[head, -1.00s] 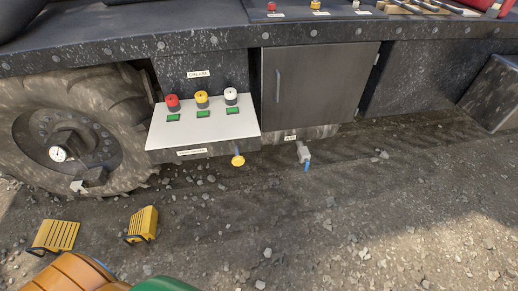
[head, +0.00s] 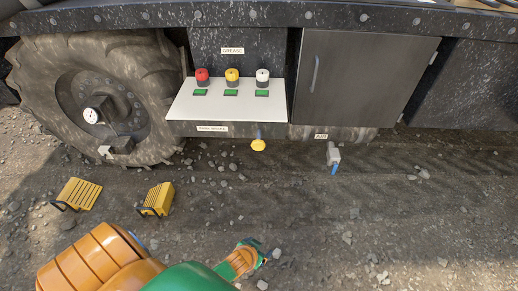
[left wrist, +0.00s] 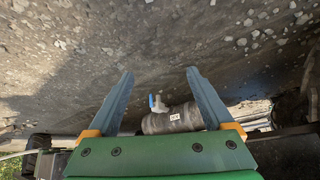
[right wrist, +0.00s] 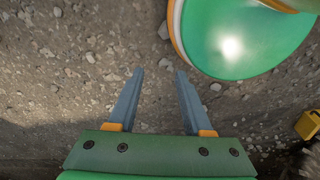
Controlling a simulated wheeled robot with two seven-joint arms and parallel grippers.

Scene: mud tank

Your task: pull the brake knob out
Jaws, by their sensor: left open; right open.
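The brake knob (head: 258,145) is a small yellow knob. It hangs on a short stem below the front edge of the white panel, right of a label that seems to read "park brake" (head: 212,128). My left gripper (left wrist: 160,70) is open and empty. In its wrist view a grey tank with a blue-handled valve shows beyond the fingers, and I do not make out the knob. My right gripper (right wrist: 159,72) is open and empty over gravel. In the head view one arm of mine reaches in at the bottom, below and apart from the knob.
The white panel (head: 182,108) carries red, yellow and white buttons. A blue-handled valve (head: 333,158) hangs right of the knob. A muddy wheel (head: 45,85) stands left, with yellow chocks (head: 78,193) (head: 157,198) on the ground. The gravel below the knob is clear.

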